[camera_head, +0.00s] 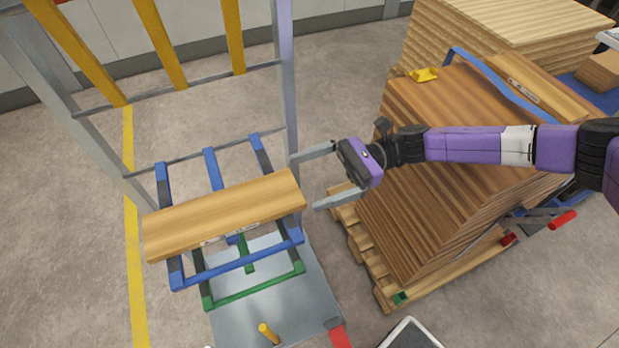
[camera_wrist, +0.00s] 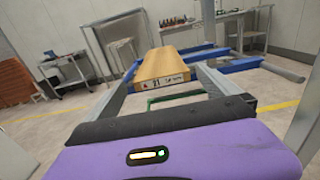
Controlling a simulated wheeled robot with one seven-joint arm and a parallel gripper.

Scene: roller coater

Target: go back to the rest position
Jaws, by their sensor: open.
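My gripper (camera_head: 318,176) is open and empty in the head view, with its two grey fingers pointing left. It is just right of a wooden board (camera_head: 222,212) that lies across a rack with blue bars (camera_head: 208,272). The fingertips are near the board's right end; from above I cannot tell the exact gap. In the wrist view the board (camera_wrist: 166,66) is ahead, its labelled end facing me, beyond the fingers. My arm reaches in from the right, over the stacked panels.
A tall stack of wooden panels (camera_head: 440,180) stands on a pallet (camera_head: 375,274) under my arm. A blue strap (camera_head: 505,85) and a yellow item (camera_head: 424,74) lie on top. A grey upright (camera_head: 286,90) is close behind the gripper.

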